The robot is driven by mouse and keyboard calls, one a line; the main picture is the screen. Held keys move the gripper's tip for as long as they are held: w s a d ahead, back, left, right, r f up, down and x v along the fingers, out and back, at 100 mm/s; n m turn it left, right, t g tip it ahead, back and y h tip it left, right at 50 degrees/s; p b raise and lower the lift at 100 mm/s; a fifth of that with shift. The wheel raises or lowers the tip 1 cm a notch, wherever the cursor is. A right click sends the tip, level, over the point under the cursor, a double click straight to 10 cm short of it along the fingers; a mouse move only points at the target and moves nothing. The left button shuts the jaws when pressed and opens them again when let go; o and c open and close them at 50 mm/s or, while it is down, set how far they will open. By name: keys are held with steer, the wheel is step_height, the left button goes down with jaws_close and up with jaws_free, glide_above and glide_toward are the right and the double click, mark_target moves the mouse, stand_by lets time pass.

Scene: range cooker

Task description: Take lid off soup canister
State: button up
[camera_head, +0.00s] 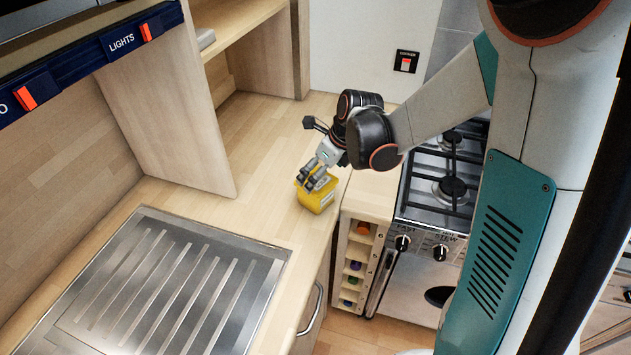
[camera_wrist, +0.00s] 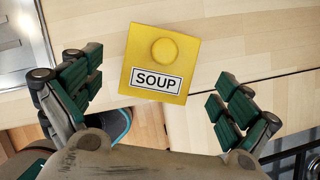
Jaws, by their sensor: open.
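The yellow soup canister (camera_head: 317,197) stands on the wooden counter near its front edge, left of the cooker. In the wrist view its square yellow lid (camera_wrist: 186,48) shows from above, with a round knob (camera_wrist: 165,51) and a "SOUP" label (camera_wrist: 157,81). The lid is on the canister. My gripper (camera_head: 315,180) is at the top of the canister in the head view and partly covers it. In the wrist view my gripper (camera_wrist: 155,98) is open, its green-padded fingers apart on the left and right, with the lid between and above them. I cannot tell whether a finger touches it.
The gas cooker (camera_head: 440,185) is to the right of the canister, with a narrow rack of colourful items (camera_head: 355,262) beside it. A ridged metal drainer (camera_head: 165,285) lies at the lower left. A wooden upright panel (camera_head: 165,95) stands to the left. Counter behind the canister is clear.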

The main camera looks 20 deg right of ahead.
steer(key=x, duration=0.2)
steer(key=shift+w+f, duration=0.1)
steer(key=shift+f, duration=0.25)
steer(key=shift+r, duration=0.1)
steer(key=shift+c, duration=0.6)
steer(key=c, duration=0.9)
steer(key=shift+r, duration=0.1)
